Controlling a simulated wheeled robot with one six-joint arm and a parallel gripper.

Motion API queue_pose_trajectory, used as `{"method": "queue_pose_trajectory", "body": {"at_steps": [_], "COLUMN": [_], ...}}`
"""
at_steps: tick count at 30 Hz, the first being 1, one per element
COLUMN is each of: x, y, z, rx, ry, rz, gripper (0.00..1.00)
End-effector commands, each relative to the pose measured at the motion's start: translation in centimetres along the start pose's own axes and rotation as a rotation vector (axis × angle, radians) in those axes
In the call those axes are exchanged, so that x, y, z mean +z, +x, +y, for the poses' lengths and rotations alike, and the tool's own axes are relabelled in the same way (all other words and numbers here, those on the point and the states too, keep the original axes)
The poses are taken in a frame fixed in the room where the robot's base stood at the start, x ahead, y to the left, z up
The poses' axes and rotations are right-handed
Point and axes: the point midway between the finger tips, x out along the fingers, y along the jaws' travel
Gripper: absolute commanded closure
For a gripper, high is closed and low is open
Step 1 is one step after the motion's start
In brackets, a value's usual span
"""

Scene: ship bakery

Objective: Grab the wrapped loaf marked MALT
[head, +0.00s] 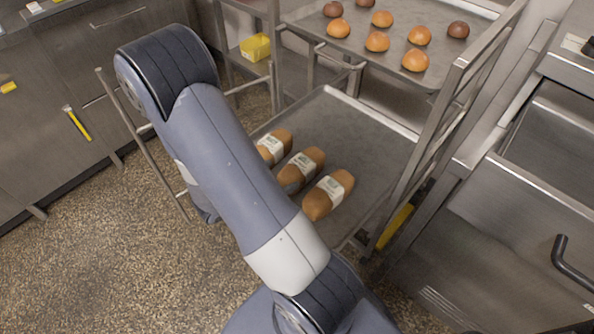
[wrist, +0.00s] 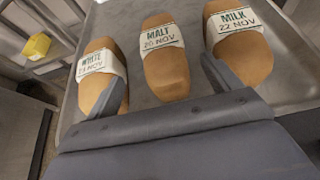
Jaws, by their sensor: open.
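My gripper (wrist: 163,72) is open and empty. Its left finger shows over the WHITE loaf and its right finger between the MALT and MILK loaves. In the head view the middle loaf (head: 294,177) matches MALT by position; its print is too small to read. My arm hides the gripper there.
The loaves lie on a grey metal tray (head: 350,128) in a rack. A higher tray (head: 345,50) holds several buns. The rack's right post (head: 440,110) stands beside the loaves. A yellow tub (head: 255,47) is at the back left.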

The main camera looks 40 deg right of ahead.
Motion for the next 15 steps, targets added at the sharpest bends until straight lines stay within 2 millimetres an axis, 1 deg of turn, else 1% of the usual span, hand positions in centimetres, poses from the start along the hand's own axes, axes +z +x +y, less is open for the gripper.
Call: {"method": "queue_pose_trajectory", "body": {"at_steps": [1,6,13,15], "x": [-0.1,0.0,0.0,0.1], "y": [0.9,2.9,4.1,4.7], "z": [-0.2,-0.1,-0.1,-0.2], "rx": [-0.007,-0.005,-0.003,-0.005], "ry": [0.001,0.001,0.003,0.003], "rz": [0.001,0.001,0.001,0.002], "gripper": [0.15,0.15,0.15,0.15]}}
